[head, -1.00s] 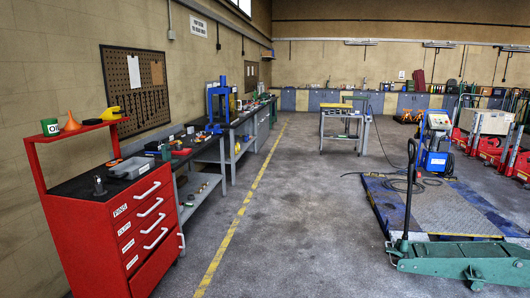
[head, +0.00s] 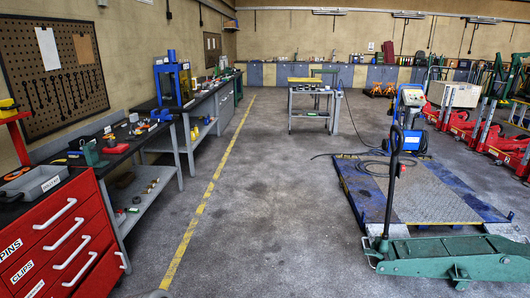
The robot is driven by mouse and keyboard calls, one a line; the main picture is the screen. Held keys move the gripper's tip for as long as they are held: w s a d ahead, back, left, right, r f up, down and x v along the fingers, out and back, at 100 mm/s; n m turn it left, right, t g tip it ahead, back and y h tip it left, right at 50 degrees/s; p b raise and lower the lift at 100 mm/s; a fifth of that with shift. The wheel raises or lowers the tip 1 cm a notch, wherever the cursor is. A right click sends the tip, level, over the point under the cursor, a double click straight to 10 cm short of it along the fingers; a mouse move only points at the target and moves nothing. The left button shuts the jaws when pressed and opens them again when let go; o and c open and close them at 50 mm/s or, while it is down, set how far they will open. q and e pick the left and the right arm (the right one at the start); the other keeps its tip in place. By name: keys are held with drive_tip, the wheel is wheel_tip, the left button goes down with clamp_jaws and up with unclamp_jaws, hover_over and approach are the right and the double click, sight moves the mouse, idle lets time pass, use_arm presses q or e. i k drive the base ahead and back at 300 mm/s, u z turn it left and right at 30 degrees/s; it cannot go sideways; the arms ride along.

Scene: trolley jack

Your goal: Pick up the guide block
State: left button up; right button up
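I cannot make out which thing is the guide block. Several small parts lie on the near workbench (head: 110,164) at the left, too small to name surely. Among them are a green item (head: 91,153) near the front and an orange and blue item (head: 160,115) at the back. More small parts (head: 152,186) lie on its lower shelf. Neither of my grippers can be seen. A small grey shape at the bottom edge is too cut off to identify.
A red drawer cabinet (head: 66,240) with a grey tray (head: 34,184) on top stands at the near left. A green trolley jack (head: 450,258) and a platform (head: 430,190) are at the right. The floor (head: 265,200) between is clear, with a yellow line (head: 205,195).

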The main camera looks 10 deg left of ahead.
sight(134, 117)
drive_tip(key=u, duration=0.05)
drive_tip(key=i, duration=3.85)
drive_tip(key=u, duration=0.05)
drive_tip(key=i, duration=1.95)
drive_tip(key=u, duration=0.25)
drive_tip(key=i, duration=1.95)
drive_tip(key=u, duration=0.6)
drive_tip(key=i, duration=1.8)
drive_tip(key=u, duration=2.25)
drive_tip(key=i, duration=1.1)
drive_tip(key=u, duration=0.9)
